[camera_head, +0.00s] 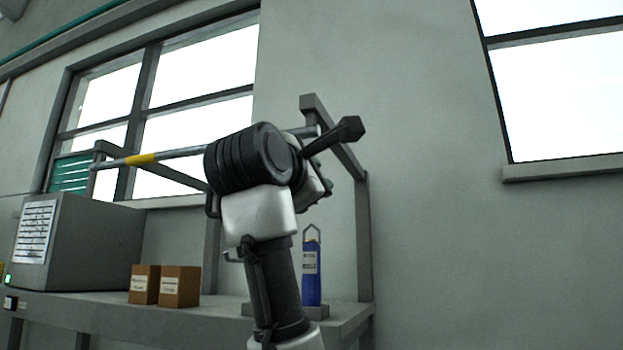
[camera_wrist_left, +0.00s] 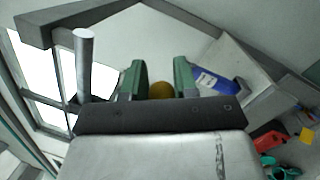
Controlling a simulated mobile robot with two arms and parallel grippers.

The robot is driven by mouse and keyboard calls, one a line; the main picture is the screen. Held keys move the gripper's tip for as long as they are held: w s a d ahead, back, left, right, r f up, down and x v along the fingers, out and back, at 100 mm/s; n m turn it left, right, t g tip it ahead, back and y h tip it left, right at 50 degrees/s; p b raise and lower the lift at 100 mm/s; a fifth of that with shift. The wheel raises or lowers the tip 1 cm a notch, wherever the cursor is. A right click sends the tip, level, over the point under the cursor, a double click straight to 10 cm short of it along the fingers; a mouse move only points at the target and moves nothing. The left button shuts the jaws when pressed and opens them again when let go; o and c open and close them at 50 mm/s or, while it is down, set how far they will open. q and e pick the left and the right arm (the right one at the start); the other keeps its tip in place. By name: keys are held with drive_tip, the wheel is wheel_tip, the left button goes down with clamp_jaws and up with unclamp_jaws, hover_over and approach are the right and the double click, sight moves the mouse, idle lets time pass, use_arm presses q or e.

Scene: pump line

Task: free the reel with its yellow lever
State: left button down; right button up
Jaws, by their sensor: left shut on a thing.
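My left arm rises through the middle of the head view, and its links hide most of its gripper there. In the left wrist view my left gripper (camera_wrist_left: 160,68) has two green fingers. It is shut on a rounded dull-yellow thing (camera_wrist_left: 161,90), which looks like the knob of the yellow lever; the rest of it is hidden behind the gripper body. I cannot make out the reel for certain in either view. A grey rod (camera_head: 185,153) with a yellow band runs behind my arm, and its end shows beside the gripper in the left wrist view (camera_wrist_left: 83,65).
A grey frame (camera_head: 362,225) stands on the bench (camera_head: 105,308). On the bench are a grey box (camera_head: 95,245), two brown cartons (camera_head: 180,287) and a blue item (camera_head: 311,275). Red (camera_wrist_left: 268,137) and teal things lie lower right in the wrist view.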

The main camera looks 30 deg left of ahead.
use_arm(q)
drive_tip(key=shift+r, duration=0.15)
drive_tip(key=c, duration=1.3)
unclamp_jaws()
drive_tip(key=shift+s, duration=0.1)
drive_tip(key=o, duration=0.8)
drive_tip(key=shift+w+d, duration=0.15)
drive_tip(key=shift+w, duration=0.05)
drive_tip(key=shift+o, duration=0.2)
drive_tip(key=shift+s, duration=0.1)
drive_tip(key=b+v, duration=0.5)
drive_tip(key=v, duration=0.5)
drive_tip(key=shift+s+f, duration=0.2)
drive_tip(key=shift+s, duration=0.1)
